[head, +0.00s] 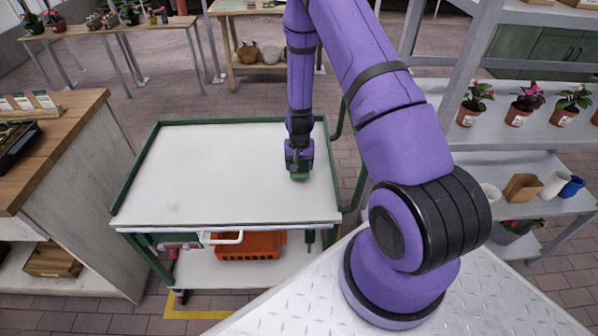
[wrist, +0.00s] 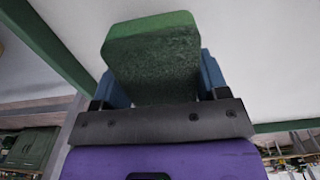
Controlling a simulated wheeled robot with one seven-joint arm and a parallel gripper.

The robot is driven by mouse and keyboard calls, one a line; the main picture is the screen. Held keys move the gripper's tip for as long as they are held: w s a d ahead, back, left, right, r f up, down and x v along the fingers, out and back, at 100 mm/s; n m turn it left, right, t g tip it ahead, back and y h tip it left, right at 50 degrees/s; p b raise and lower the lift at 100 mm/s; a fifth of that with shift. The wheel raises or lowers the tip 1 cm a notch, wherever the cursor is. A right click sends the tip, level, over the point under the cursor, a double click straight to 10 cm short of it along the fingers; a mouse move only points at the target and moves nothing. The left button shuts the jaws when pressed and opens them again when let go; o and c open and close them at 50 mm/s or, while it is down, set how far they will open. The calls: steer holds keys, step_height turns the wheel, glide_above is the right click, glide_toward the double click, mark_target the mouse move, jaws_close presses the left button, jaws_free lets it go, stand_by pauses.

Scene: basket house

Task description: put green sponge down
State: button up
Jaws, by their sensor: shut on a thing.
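The green sponge (wrist: 152,55) is between the blue fingers of my gripper (wrist: 155,78) in the wrist view, with its far end sticking out past them. In the head view a small green part of the sponge (head: 299,177) shows under my gripper (head: 299,172). My gripper points down over the right part of the white-topped cart (head: 215,175) with a green rim. The sponge is at or just above the cart top; I cannot tell whether it touches.
The rest of the cart top is bare. An orange crate (head: 250,246) sits on the cart's lower shelf. A wooden-topped counter (head: 60,140) stands left of the cart. Grey shelves with potted plants (head: 527,103) stand at the right.

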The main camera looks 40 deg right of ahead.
steer(key=shift+a+f, duration=0.1)
steer(key=shift+f, duration=1.6)
steer(key=shift+s+f, duration=0.1)
steer(key=o, duration=1)
steer(key=shift+c, duration=0.2)
